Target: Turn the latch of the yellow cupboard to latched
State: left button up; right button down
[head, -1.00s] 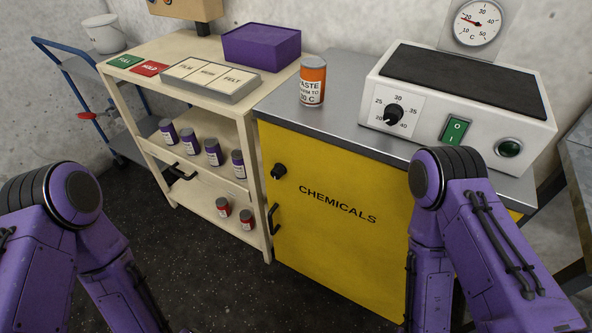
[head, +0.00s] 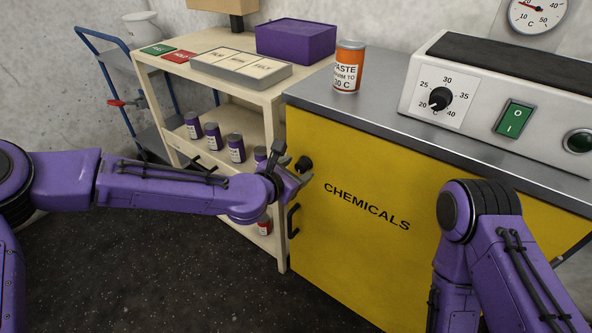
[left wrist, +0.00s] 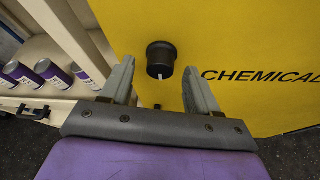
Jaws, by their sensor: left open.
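The yellow cupboard (head: 350,225), lettered CHEMICALS, stands under the grey worktop with its door closed. Its latch is a round black knob (head: 304,164) at the door's upper left; it also shows in the left wrist view (left wrist: 161,57), with a white mark pointing down toward my gripper. My left gripper (head: 296,174) is open and empty close in front of the latch. In the left wrist view its two fingers (left wrist: 159,88) lie on either side of the knob's line, apart from it. My right arm shows at the right, but its gripper is out of sight.
A black door handle (head: 292,220) sits below the latch. A cream shelf unit (head: 275,112) with several purple-labelled cans stands left of the cupboard. An orange can (head: 348,68) and a white hotplate device (head: 470,100) stand on the worktop. A blue trolley (head: 105,75) is behind.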

pick_arm(q)
jog(key=shift+w+d+f, duration=0.25)
jog(key=shift+w+d, duration=0.05)
jog(key=shift+w, duration=0.1)
jog(key=c, duration=1)
jog(key=shift+a, duration=0.1)
jog(key=shift+c, duration=0.2)
